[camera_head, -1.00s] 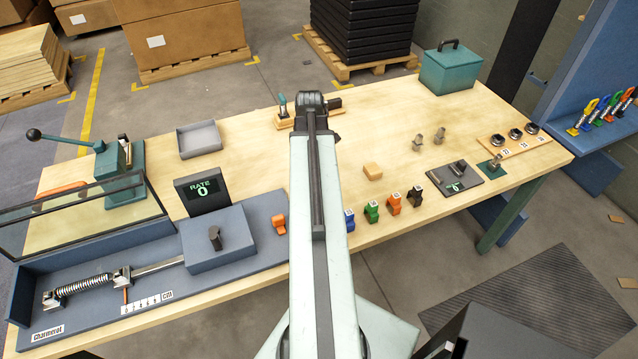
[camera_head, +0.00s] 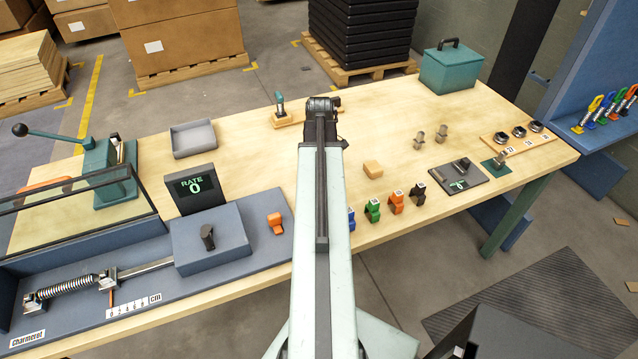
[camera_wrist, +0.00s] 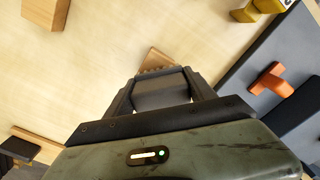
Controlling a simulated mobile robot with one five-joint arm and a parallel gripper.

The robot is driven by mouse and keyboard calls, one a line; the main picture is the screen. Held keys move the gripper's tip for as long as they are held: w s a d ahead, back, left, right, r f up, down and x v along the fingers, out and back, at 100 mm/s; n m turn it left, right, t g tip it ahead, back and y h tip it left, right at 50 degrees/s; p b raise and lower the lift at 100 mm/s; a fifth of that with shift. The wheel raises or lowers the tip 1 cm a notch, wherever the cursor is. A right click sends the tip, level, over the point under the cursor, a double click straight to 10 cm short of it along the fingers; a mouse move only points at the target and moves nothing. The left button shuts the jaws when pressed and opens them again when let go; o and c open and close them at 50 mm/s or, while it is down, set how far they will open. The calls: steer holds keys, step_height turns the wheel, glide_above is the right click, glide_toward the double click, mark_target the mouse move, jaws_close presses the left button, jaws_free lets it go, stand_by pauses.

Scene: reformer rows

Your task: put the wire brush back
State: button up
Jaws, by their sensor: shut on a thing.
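My gripper (camera_wrist: 162,92) shows in the wrist view, shut, with its two dark fingers around a grey part. The wire brush (camera_wrist: 157,59) appears as a small wooden piece with a bristle-like row, just past the fingertips. Most of it is hidden by the jaws. In the head view my arm covers the gripper and brush. A wooden rack (camera_head: 283,120) with a teal-handled tool (camera_head: 280,103) stands at the table's back edge, partly behind my arm.
An orange clip (camera_head: 275,222) sits on the blue-grey tester tray. A row of coloured clips, including a green one (camera_head: 372,210), stands right of my arm.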

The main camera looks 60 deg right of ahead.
step_height(320, 180, down, 2)
steer(key=shift+b, duration=0.35)
steer(key=shift+r, duration=0.25)
steer(key=shift+f, duration=0.2)
steer(key=o, duration=1.3)
step_height(320, 180, up, 13)
steer(key=p, duration=1.2)
steer(key=shift+f+p, duration=0.15)
steer(key=shift+p, duration=0.25)
steer(key=shift+f, duration=0.15)
